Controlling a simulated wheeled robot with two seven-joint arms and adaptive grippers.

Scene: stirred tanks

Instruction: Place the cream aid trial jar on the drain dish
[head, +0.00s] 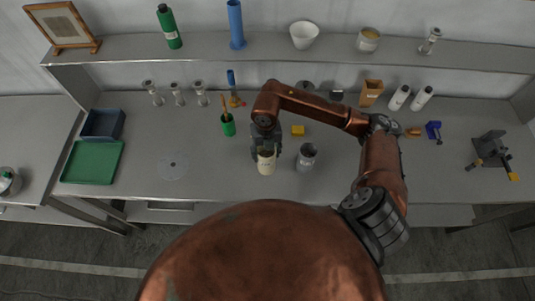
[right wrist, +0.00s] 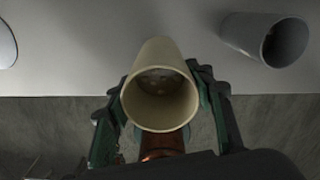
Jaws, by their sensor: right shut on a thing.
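The cream jar (head: 266,164) is near the front edge of the bench in the head view, with its open mouth facing up. In the right wrist view the cream jar (right wrist: 160,92) sits between the fingers, and small dark spots show inside on its bottom. My right gripper (head: 266,152) is shut on it. Whether the jar touches the bench I cannot tell. A flat pale round disc (head: 173,166), which looks like the drain dish, lies on the bench left of the jar. A pale rim (right wrist: 5,45) shows at the left edge of the wrist view. My left gripper is out of view.
A grey jar (head: 307,157) stands close to the right of the cream jar. A green cup (head: 228,126) with tools and a yellow block (head: 298,131) stand behind. A green tray (head: 92,162) lies at the left. The bench between disc and cream jar is clear.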

